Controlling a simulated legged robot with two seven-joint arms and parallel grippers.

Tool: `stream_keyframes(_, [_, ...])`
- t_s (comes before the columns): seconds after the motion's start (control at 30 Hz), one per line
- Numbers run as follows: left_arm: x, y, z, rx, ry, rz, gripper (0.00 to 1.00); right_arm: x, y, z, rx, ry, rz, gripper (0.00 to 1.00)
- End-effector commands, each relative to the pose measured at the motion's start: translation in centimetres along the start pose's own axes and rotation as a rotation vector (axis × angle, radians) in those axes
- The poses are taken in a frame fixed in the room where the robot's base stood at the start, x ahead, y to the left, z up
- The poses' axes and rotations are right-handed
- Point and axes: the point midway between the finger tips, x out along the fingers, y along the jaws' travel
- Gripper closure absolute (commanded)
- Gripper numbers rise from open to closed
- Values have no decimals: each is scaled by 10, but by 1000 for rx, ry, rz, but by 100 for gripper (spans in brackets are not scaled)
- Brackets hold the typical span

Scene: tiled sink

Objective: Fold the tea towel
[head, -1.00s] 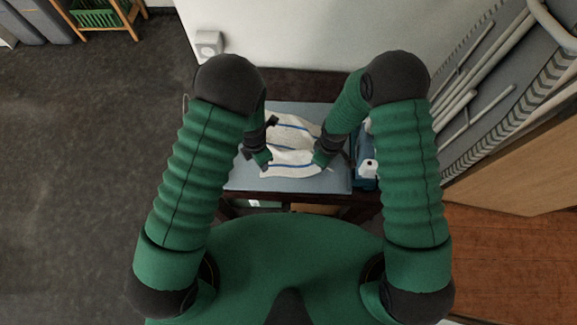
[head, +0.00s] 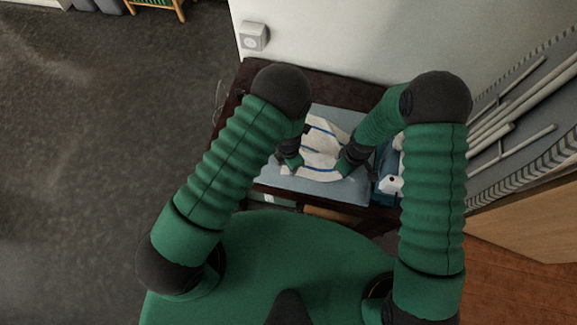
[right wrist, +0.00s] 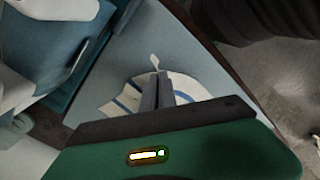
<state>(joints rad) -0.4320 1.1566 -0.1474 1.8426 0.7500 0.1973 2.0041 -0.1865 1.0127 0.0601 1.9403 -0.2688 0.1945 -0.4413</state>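The tea towel (head: 321,150), white with blue stripes, lies on a light blue-grey surface (head: 347,190) on a dark wooden table. My arms hide parts of it. My left gripper (head: 294,164) is at the towel's left near edge; its fingers are too small to read. My right gripper (head: 343,168) is at the towel's right near edge. In the right wrist view, the right gripper's fingers (right wrist: 160,84) are close together over the towel (right wrist: 192,90). A small bit of white cloth sticks out past their tips, so they look shut on it.
A blue container with a white item (head: 391,184) stands right of the towel, close to my right arm. A white wall with a socket (head: 254,36) is behind the table. Pale rails (head: 505,130) are at the right. Open floor (head: 90,150) lies left.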

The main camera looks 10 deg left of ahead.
Motion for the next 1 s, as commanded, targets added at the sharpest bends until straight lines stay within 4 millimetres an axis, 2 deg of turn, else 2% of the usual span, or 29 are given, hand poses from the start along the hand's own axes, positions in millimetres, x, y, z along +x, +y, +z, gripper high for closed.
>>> stream_keyframes(0.27, [2, 0, 0, 0, 0, -1, 60, 1, 0, 0, 0, 0, -1, 100])
stream_keyframes(0.87, [3, 0, 0, 0, 2, -1, 100, 1, 1, 0, 0, -1, -1, 100])
stream_keyframes(1.0, [3, 0, 0, 0, 3, -1, 100, 1, 1, 0, 0, -1, -1, 100])
